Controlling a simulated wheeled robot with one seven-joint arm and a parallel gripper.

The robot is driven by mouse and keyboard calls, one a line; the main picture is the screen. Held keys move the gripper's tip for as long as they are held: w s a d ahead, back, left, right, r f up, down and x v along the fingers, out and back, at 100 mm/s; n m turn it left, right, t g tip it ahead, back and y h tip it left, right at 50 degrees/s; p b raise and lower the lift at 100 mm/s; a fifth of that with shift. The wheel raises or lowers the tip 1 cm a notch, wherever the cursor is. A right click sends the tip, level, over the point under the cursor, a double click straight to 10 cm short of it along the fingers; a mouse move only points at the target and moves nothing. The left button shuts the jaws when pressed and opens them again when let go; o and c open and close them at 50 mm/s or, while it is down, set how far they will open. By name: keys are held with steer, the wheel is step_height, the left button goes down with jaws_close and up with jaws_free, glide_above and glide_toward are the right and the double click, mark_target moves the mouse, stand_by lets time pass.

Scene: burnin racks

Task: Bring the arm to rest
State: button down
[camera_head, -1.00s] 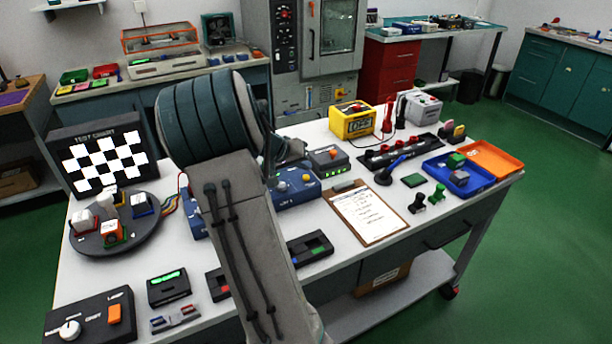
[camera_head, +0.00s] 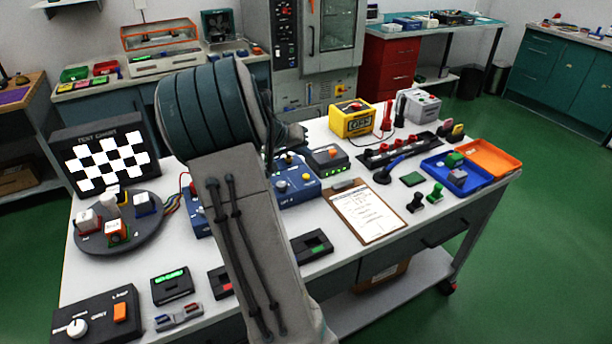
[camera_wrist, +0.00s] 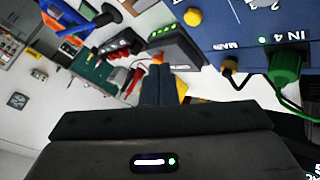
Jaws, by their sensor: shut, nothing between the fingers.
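My arm rises from the bottom of the head view and bends at a dark ribbed joint over the worktable (camera_head: 150,274). My gripper is mostly hidden behind the arm there. In the wrist view, my gripper (camera_wrist: 160,72) has its two dark fingers together, with nothing held. The fingers point over the tabletop, close to a blue box (camera_wrist: 240,32) with a green plug (camera_wrist: 287,68) in its "IN 4" socket. I cannot tell how far the fingertips are from the box.
A clipboard (camera_head: 365,213), a yellow box (camera_head: 352,119) and a blue tray (camera_head: 447,180) lie right of my arm. A checkered test chart (camera_head: 106,158) and a round dark plate (camera_head: 117,236) stand left. The green floor beyond the table's right end is clear.

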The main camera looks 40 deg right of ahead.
stand_by(0.3)
steer(key=s+a+r+n+t+y, duration=0.1)
steer(key=s+a+n+y, duration=0.2)
steer(key=a, duration=0.9)
steer(key=s+a+r+n+t+y+p, duration=0.1)
steer(key=s+a+r+n+y, duration=0.1)
steer(key=s+a, duration=0.6)
steer(key=s+a+r+n+t+y+p, duration=0.1)
steer(key=s+a+n+y, duration=0.3)
steer(key=a, duration=1.4)
steer(key=shift+s+r+n+t, duration=0.4)
steer(key=shift+s+n, duration=0.1)
steer(key=shift+s, duration=0.6)
steer(key=shift+a, duration=0.1)
stand_by(1.8)
